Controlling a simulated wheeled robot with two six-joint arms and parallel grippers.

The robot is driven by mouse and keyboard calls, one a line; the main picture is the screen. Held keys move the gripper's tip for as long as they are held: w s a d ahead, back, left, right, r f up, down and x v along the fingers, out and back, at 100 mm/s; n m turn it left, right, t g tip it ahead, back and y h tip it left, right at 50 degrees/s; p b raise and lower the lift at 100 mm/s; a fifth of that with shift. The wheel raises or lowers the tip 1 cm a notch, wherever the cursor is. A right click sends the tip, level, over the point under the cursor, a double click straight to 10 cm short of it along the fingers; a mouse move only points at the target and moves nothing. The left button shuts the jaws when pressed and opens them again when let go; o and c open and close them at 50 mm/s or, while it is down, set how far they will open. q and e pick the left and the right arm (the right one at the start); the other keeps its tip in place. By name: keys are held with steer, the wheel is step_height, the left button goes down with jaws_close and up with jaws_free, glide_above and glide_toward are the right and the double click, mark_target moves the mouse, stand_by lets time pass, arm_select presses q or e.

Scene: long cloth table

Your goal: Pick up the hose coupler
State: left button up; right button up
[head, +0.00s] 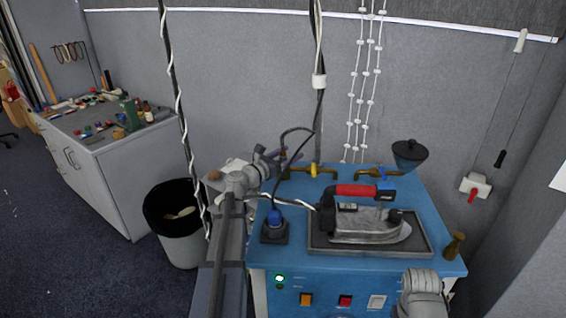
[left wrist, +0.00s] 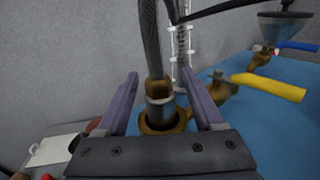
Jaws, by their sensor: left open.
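The hose coupler (left wrist: 160,106) is a grey metal collar with brown parts above and below, at the end of a dark braided hose that runs up out of the left wrist view. My left gripper (head: 275,157) is open at the bench's back left corner. In the left wrist view its two purple fingers lie on either side of the coupler, with gaps visible; I cannot tell whether they touch it. In the head view the coupler is mostly hidden by the gripper. My right gripper is out of view.
A yellow-handled valve (left wrist: 268,86) stands close right of the coupler. An iron with a red handle (head: 370,230) rests on a tray on the bench. A blue-topped fitting (head: 274,222) is at the front left, and a funnel (head: 409,152) at the back right.

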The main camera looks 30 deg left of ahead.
arm_select(q)
steer(key=shift+w, duration=0.1)
steer(key=shift+c, duration=0.3)
jaws_close()
stand_by(0.4)
